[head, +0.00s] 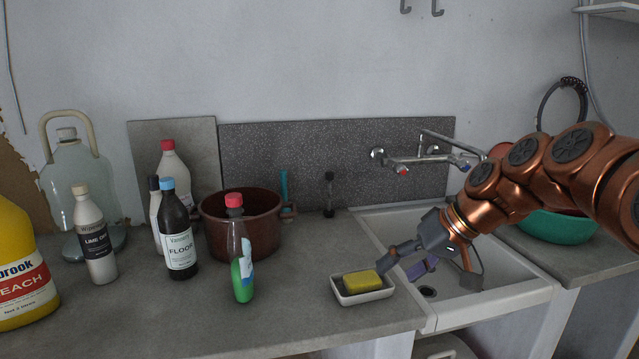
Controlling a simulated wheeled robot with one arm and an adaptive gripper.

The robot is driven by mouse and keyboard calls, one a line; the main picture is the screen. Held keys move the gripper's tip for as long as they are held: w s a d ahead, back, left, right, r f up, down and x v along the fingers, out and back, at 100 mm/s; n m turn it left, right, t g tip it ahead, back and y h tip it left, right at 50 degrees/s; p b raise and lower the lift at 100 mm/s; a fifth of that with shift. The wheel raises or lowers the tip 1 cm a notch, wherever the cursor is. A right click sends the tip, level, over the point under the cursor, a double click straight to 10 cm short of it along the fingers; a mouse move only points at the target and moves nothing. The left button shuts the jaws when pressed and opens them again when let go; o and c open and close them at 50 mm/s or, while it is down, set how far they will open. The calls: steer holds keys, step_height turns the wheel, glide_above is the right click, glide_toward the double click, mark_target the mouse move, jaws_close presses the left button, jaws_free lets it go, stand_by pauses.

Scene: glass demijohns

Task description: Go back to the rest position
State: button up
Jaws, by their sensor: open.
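My gripper (428,270) is at the end of my copper-coloured arm, which reaches in from the right. It hangs over the left part of the white sink (535,291). Its fingers are spread and hold nothing. One finger points down and left, close to the yellow sponge (362,281) in a white soap dish (341,291) on the counter. I cannot tell whether that finger touches the sponge. A purple object (421,268) shows in the sink behind the fingers.
Several bottles and a brown pot (268,233) stand on the grey counter (200,318). A green-and-clear bottle with a red cap (242,280) is nearest the dish. A glass demijohn (80,190) stands at left. A tap (420,160) and a green basin (560,227) are near my arm.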

steer(key=s+d+f+m+g+h, duration=0.1)
steer(key=s+f, duration=0.4)
steer(key=s, duration=0.5)
steer(key=s+d+f+m+g+h, duration=0.1)
steer(key=s+f, duration=0.4)
steer(key=s, duration=0.6)
steer(key=s+d+f+g+h+p, duration=0.1)
steer(key=s+f+h, duration=0.4)
steer(key=s, duration=0.5)
steer(key=shift+s+d+f+m+g, duration=0.15)
steer(key=shift+s+d+m+g, duration=0.2)
steer(key=shift+g, duration=0.55)
steer(key=shift+w+a, duration=0.1)
